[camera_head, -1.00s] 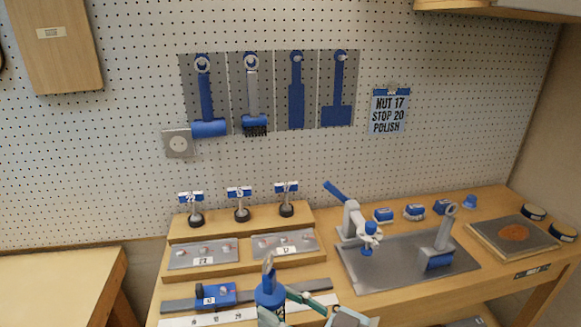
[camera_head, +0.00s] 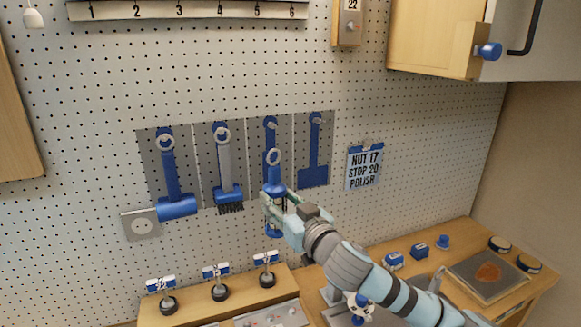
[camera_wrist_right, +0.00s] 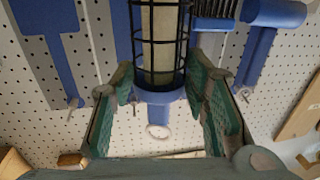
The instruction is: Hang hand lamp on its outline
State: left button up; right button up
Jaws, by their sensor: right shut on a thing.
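The hand lamp (camera_head: 274,189) is blue with a pale ring at its top and hangs upright in my right gripper (camera_head: 277,199), in front of the third grey panel. The blue outline (camera_head: 270,135) on that panel shows above the lamp; its lower part is hidden. A peg (camera_head: 271,125) sticks out near the outline's top, above the lamp's ring. In the wrist view the caged lamp (camera_wrist_right: 162,45) sits between the shut fingers, with its ring (camera_wrist_right: 158,131) pointing down the picture. The gap to the board cannot be told exactly. My left gripper is not in view.
A hammer (camera_head: 172,185) and a brush (camera_head: 227,175) hang on the panels to the left. The scraper outline (camera_head: 313,165) to the right is empty, with a peg at its top. A note (camera_head: 364,168) hangs further right.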

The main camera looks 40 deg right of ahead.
jog(key=d+r+m+h, duration=0.1)
jog(key=d+r+h, duration=0.1)
jog(key=d+r, duration=0.15)
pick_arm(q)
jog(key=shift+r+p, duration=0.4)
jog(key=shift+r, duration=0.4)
pick_arm(e)
jog(key=x, duration=0.8)
jog(key=shift+f+g, duration=0.3)
jog(key=shift+f, duration=0.15)
jog(key=shift+w+d, duration=0.1)
jog(key=shift+d, duration=0.05)
jog(key=o, duration=1.5)
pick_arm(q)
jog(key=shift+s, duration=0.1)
